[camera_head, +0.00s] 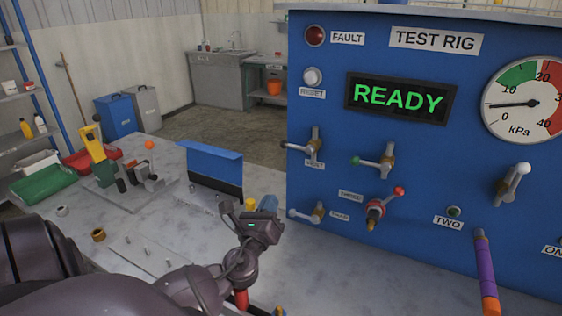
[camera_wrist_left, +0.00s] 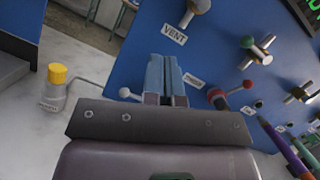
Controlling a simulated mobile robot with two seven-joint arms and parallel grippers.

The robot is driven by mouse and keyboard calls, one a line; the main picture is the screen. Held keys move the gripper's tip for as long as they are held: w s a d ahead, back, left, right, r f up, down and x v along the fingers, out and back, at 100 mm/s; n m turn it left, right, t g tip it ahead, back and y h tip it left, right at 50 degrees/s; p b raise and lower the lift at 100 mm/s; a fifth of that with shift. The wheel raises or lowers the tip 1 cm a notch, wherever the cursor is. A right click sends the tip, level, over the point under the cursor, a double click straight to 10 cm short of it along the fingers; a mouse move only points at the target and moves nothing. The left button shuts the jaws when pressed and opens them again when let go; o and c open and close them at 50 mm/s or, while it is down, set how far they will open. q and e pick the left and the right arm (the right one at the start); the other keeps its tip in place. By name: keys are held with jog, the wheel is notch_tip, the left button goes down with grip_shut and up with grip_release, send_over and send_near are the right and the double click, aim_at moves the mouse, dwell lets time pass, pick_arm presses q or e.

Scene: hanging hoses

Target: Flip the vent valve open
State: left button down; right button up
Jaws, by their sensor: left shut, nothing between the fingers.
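The vent valve (camera_head: 313,145) sits on the blue test rig panel, with a VENT label (camera_head: 315,165) below it. It has a metal body, and its lever points left with a dark knob at the end. In the left wrist view only part of the vent valve (camera_wrist_left: 199,6) shows, at the top edge, above its label (camera_wrist_left: 174,34). My left gripper (camera_head: 268,204) is below and left of the valve, apart from it. In the left wrist view its two blue-grey fingers (camera_wrist_left: 167,75) are shut together and empty. My right gripper is out of view.
A green-knobbed valve (camera_head: 377,161), a red-knobbed valve (camera_head: 378,209) and a lower white-knobbed valve (camera_head: 308,214) are nearby on the panel. The display (camera_head: 400,97) reads READY. An orange and purple hose (camera_head: 486,270) hangs at right. A yellow-capped bottle (camera_wrist_left: 55,88) stands left of my fingers.

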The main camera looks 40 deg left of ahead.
pick_arm(q)
jog(key=p, duration=0.2)
send_near(295, 147)
jog(key=w+a+f, duration=0.3)
jog(key=w+a, duration=0.1)
jog(key=r, duration=0.1)
jog(key=w+a+r+p, duration=0.1)
jog(key=r, duration=0.1)
jog(key=shift+w+a+p, duration=0.25)
jog(key=shift+w+p, duration=0.05)
jog(key=shift+p, duration=0.1)
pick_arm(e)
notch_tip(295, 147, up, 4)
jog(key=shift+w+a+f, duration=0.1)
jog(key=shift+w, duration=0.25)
pick_arm(q)
jog(key=shift+a, duration=0.1)
